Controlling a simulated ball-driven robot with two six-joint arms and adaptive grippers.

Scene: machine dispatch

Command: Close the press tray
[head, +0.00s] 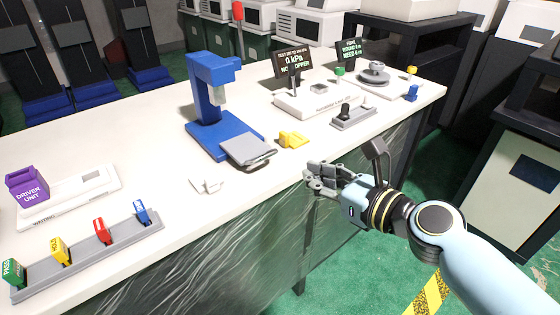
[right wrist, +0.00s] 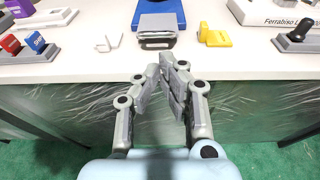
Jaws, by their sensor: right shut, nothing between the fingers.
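The blue press (head: 208,100) stands on the white table. Its grey tray (head: 250,149) sticks out at the front toward the table's edge, with a dark handle at its near end. In the right wrist view the tray (right wrist: 157,24) and its handle (right wrist: 157,40) lie straight ahead, beyond the fingertips. My right gripper (head: 312,176) is shut and empty in front of the table edge, apart from the tray and to its right in the head view. It also shows in the right wrist view (right wrist: 166,66). My left gripper is not in view.
A yellow piece (head: 293,139) sits right of the tray, and a small white piece (head: 207,185) sits left of it. A grey block with a black knob (head: 352,115) stands farther right. A rack (head: 90,255) with coloured tags lies at left.

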